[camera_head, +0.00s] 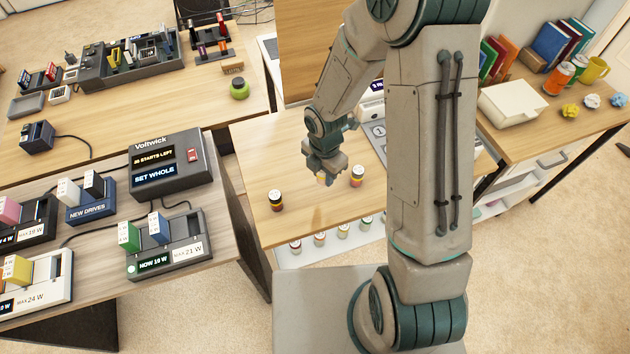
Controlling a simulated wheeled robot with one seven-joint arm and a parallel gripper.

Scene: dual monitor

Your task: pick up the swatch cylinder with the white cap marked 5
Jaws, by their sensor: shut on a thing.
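My gripper (324,176) points down over the middle wooden table and is shut on a small swatch cylinder (322,181). Only a little yellow and pink of this cylinder shows between the fingers; its cap and number are hidden. I cannot tell whether it touches the table. A second swatch cylinder (276,201), banded dark, yellow and red with a pale cap, stands upright to the left, nearer the front edge. A third (357,176), with similar bands and a pale cap, stands close to the right of my gripper. The cap numbers are too small to read.
Several more capped cylinders (319,240) stand in a row on a white shelf below the table's front edge. A grey device with marked pads (379,131) sits right of my gripper, partly behind my arm. Table around the cylinders is clear.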

